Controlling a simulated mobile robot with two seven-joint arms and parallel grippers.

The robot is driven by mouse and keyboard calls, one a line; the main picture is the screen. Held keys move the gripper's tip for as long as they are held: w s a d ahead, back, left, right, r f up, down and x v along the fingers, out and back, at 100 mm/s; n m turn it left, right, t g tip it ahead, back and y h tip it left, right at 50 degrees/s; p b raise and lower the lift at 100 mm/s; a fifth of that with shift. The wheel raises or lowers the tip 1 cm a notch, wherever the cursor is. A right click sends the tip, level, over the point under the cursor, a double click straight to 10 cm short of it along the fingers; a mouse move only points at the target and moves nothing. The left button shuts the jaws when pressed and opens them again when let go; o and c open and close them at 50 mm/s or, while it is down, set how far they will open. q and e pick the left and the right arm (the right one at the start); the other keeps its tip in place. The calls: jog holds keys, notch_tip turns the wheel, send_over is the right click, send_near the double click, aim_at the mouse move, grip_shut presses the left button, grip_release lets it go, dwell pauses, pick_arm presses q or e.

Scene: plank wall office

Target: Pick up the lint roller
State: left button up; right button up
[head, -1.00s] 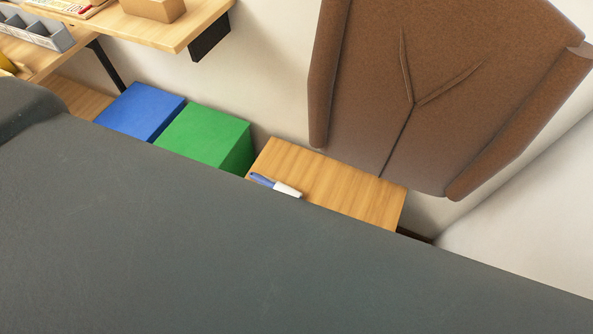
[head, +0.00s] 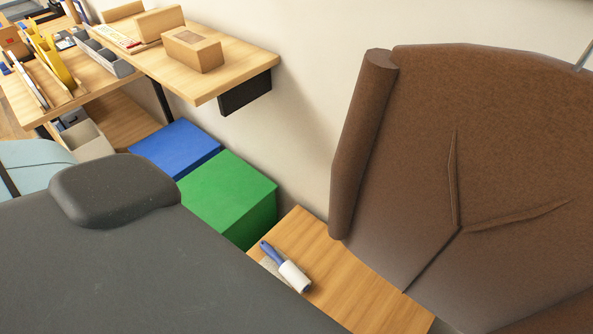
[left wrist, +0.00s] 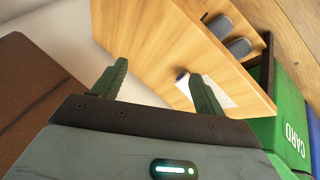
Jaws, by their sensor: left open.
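The lint roller (head: 290,272), with a blue handle and a white roll, lies on a light wooden top (head: 365,290) in the head view. A grey speckled patch shows beside it. In the left wrist view, a white shape with a dark round end (left wrist: 226,95), likely the roller, lies on the wooden top, partly hidden by one finger. My left gripper (left wrist: 158,68) is open, its two green-grey fingers apart with nothing between them; I cannot tell its exact height above the top. It is not visible in the head view. My right gripper is in neither view.
Grey shoes (left wrist: 220,25) sit on a shelf under the top. A large dark grey shape (head: 150,270) hides the lower left.

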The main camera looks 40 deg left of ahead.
pick_arm(q)
jog(key=w+f+n+g+b, duration=0.1)
jog(key=w+f+n+b, duration=0.1)
jog(key=w+f, duration=0.15)
jog(key=n+g+y+b, duration=0.4)
jog(key=n+g+b, duration=0.1)
jog(key=n+b, duration=0.45)
send_over(293, 272)
jog(key=shift+s+a+f+n+p, duration=0.1)
jog(key=shift+s+f+n+p, duration=0.15)
jog(key=shift+f, duration=0.35)
jog(key=shift+s+f+n+p, duration=0.1)
jog(key=shift+f+n, duration=0.1)
jog(key=shift+f, duration=0.4)
jog(key=shift+a+r, duration=0.1)
jog(key=shift+a, duration=0.05)
jog(key=shift+w+f+b, duration=0.1)
jog(key=shift+f+b, duration=0.3)
jog(key=shift+f, duration=0.95)
jog(key=f, duration=0.1)
jog(key=f+b, duration=0.1)
jog(key=f, duration=0.2)
jog(key=shift+w+d+b, duration=0.3)
jog(key=shift+b, duration=0.05)
jog(key=shift+f, duration=0.55)
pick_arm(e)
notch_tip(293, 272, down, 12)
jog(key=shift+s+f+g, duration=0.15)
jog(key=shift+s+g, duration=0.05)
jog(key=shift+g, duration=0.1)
